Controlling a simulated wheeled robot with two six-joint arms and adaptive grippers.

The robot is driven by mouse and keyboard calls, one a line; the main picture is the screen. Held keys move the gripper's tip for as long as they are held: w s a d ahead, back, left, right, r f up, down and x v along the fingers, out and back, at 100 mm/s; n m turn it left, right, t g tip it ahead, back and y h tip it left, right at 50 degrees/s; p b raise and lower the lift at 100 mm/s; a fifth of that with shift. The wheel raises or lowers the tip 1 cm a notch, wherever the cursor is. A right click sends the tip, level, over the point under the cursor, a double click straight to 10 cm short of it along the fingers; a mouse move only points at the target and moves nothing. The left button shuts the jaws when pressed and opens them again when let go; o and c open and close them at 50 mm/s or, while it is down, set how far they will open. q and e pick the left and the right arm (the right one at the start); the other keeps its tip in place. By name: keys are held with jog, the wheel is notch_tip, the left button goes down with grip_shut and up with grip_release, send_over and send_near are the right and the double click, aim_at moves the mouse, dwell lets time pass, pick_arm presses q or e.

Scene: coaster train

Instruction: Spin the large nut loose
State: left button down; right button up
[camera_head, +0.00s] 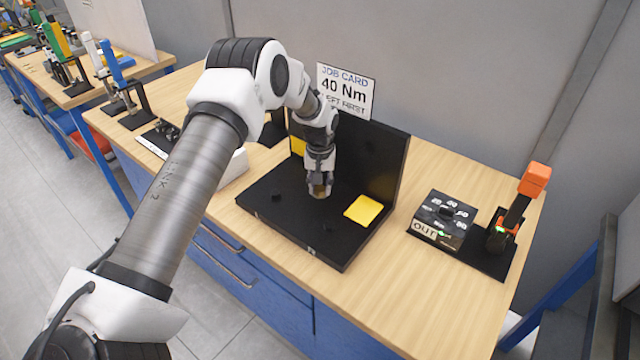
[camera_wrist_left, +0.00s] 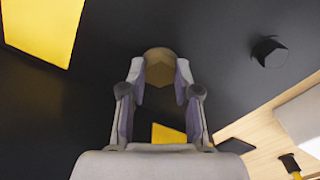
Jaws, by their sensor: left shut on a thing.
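The large nut (camera_wrist_left: 160,67) is a brass-coloured hexagon in the left wrist view, on the black base plate (camera_wrist_left: 55,110). My left gripper (camera_wrist_left: 160,78) points down over it with its two fingers on either side, shut on the nut. In the head view, the left gripper (camera_head: 319,190) is low over the black fixture (camera_head: 375,165), and the nut shows only as a small brass patch under the fingertips. The nut's thread and underside are hidden. My right gripper is in neither view.
A yellow pad (camera_head: 363,210) lies on the base plate, right of the gripper. A job card (camera_head: 346,92) reading 40 Nm stands behind. A black box (camera_head: 444,220) marked OUT and an orange-handled tool (camera_head: 534,180) stand at the right. Bare wooden bench (camera_head: 400,300) lies in front.

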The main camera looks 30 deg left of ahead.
aim_at(320, 188)
pick_arm(q)
jog(key=shift+s+f+n, duration=0.1)
jog(key=shift+n, duration=0.85)
jog(key=shift+s+f+n, duration=0.1)
jog(key=shift+n, duration=0.85)
jog(key=c, duration=0.8)
grip_release()
jog(key=shift+w, duration=0.1)
jog(key=shift+c, duration=0.2)
jog(key=shift+p, duration=0.3)
notch_tip(320, 188, up, 12)
jog(key=shift+w, duration=0.15)
